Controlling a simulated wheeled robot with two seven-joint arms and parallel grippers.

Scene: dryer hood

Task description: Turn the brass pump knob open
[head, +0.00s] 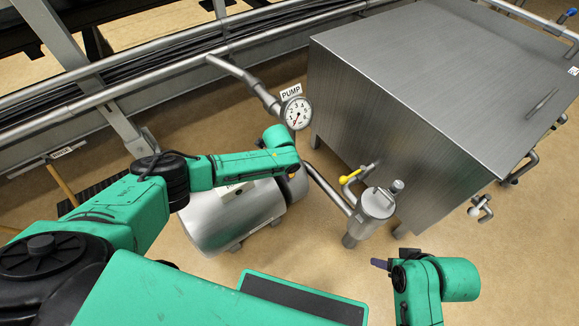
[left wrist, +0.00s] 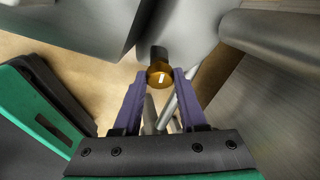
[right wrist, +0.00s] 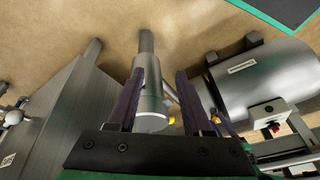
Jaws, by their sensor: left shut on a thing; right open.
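The brass knob (left wrist: 160,75), round with a white mark on its face, sits on a dark stem between the purple fingers of my left gripper (left wrist: 158,76) in the left wrist view. The left gripper is shut on the knob. The white mark is tilted slightly from upright. In the head view, my left arm hides the knob and the left fingers. My right gripper (right wrist: 157,80) is open and empty. Its purple fingers also show low right of centre in the head view (head: 380,264).
The silver pump tank (head: 232,212) lies on the floor beside my left arm. A PUMP gauge (head: 296,113) stands above it. A steel filter pot (head: 376,204) and yellow-handled valve (head: 350,177) are right of it, before a large steel box (head: 415,85). Floor at lower right is clear.

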